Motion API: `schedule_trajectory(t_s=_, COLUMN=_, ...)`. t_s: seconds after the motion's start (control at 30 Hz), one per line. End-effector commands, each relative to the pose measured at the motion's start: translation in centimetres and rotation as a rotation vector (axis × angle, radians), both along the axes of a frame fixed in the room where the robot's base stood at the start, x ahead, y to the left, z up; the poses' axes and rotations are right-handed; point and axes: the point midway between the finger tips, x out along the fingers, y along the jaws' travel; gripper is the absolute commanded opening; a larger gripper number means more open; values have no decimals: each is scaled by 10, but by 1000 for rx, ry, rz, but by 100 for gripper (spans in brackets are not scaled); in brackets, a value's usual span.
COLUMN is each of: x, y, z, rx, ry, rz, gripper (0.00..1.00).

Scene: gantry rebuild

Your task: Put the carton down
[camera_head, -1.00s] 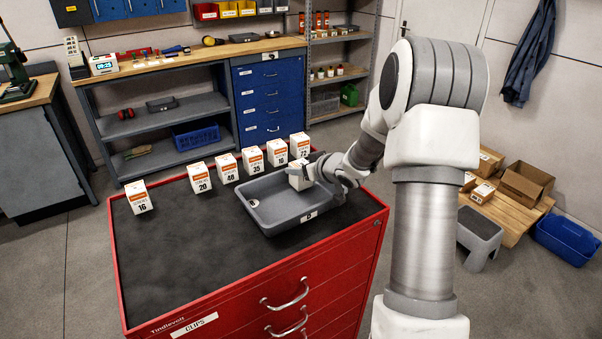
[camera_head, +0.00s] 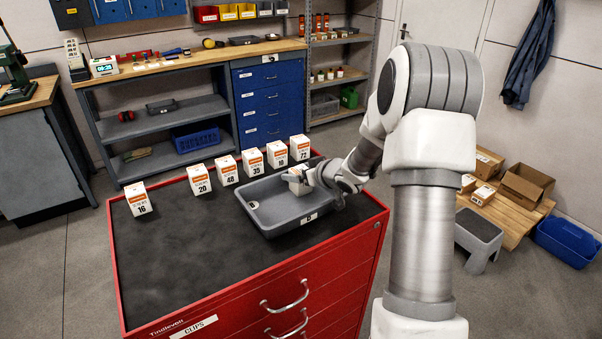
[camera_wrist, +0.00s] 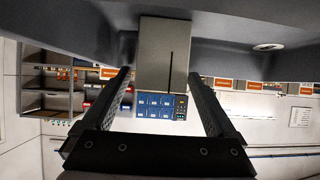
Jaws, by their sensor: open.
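A white carton (camera_head: 298,186) is in the grey tray (camera_head: 262,218) on top of the red cabinet, towards the tray's back right. My gripper (camera_head: 306,180) is at the carton, reaching in from the right. In the wrist view the carton (camera_wrist: 165,55) shows as a plain pale face with a dark slit, in front of and between the two fingers. The fingers (camera_wrist: 163,95) are apart, open, with the carton's near end between or just beyond their tips. Contact between carton and tray floor is hidden in the head view.
Several numbered white cartons stand in a row along the cabinet's back edge, including 16 (camera_head: 138,199) and 72 (camera_head: 300,149), close behind the tray. The dark cabinet top (camera_head: 185,260) is clear at front left. A workbench (camera_head: 190,58) stands behind.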

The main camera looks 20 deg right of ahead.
Motion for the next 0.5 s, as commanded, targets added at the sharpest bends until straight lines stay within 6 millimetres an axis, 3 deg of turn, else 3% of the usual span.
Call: schedule_trajectory(t_s=0.5, x=-83, y=-20, z=49, rx=-1, ry=-1, rz=-3, gripper=92)
